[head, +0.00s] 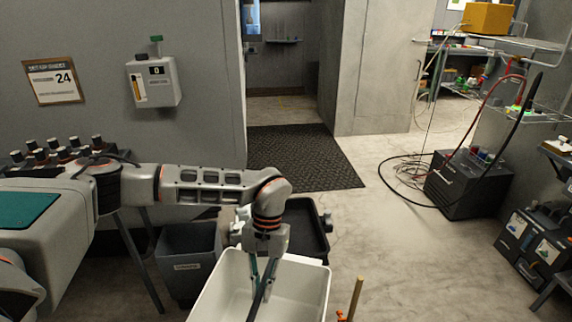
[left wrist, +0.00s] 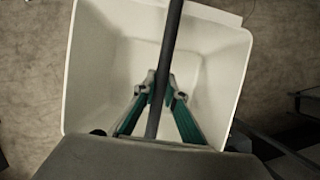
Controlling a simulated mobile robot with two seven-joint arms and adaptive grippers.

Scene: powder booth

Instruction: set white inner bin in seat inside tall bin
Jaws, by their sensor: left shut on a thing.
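The white inner bin (head: 308,288) is at the bottom middle of the head view, its open top facing up. It fills much of the left wrist view (left wrist: 222,65). My left gripper (head: 262,287) reaches down over its opening and is shut on a dark bar (left wrist: 168,55), which looks like the bin's handle and crosses the opening. Its teal fingers also show in the left wrist view (left wrist: 158,92). A black-rimmed dark container (head: 318,222), possibly the tall bin, stands just behind the white bin and is partly hidden by it and my arm. Its seat cannot be seen. My right gripper is not in view.
A grey labelled bin (head: 187,268) stands left of the white bin. A wooden stick (head: 355,297) rises at its right. A black mat (head: 300,158) lies farther back. A black box with cables (head: 468,190) stands at right. The floor between is clear.

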